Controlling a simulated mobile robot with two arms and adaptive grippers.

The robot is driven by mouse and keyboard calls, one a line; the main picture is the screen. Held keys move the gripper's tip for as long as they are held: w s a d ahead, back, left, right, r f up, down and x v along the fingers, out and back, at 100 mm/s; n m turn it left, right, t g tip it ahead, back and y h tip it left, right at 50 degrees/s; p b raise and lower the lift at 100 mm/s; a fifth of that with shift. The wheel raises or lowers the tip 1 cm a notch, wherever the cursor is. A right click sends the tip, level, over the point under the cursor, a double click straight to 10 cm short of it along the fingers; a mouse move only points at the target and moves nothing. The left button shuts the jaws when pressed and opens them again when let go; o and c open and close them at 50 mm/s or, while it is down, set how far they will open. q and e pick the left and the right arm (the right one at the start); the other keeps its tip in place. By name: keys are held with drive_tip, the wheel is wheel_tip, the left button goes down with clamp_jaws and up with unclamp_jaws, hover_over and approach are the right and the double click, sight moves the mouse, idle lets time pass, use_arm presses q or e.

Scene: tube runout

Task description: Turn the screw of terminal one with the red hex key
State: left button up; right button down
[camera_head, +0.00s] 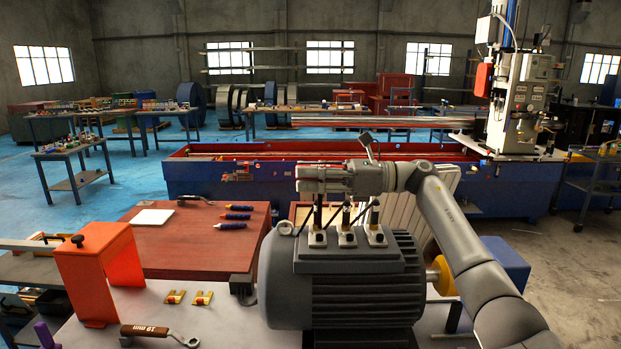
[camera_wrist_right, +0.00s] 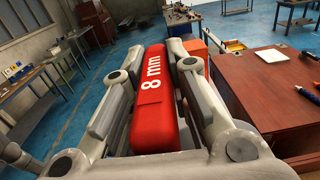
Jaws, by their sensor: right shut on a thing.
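The red hex key (camera_wrist_right: 152,100), its handle marked "8 mm", lies between the fingers of my right gripper in the right wrist view. In the head view my right gripper (camera_head: 306,178) is shut and reaches leftward above the grey motor (camera_head: 340,285). Three terminals stand in a row on the motor top: left (camera_head: 318,238), middle (camera_head: 347,237) and right (camera_head: 376,235). I cannot tell which is terminal one. Dark upright parts rise from them towards the gripper. The key's tip is hidden, so I cannot tell whether it touches a screw. My left gripper is out of view.
An orange cover (camera_head: 103,275) stands left on the grey bench. A wrench with a brown handle (camera_head: 145,330) and two small yellow pieces (camera_head: 175,297) lie near it. A red-brown wooden surface (camera_head: 190,250) behind holds screwdrivers (camera_head: 238,208) and a white pad (camera_head: 152,217).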

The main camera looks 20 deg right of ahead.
drive_tip(key=shift+f+b, duration=0.9)
drive_tip(key=shift+f, duration=0.2)
drive_tip(key=c, duration=1.9)
unclamp_jaws()
clamp_jaws()
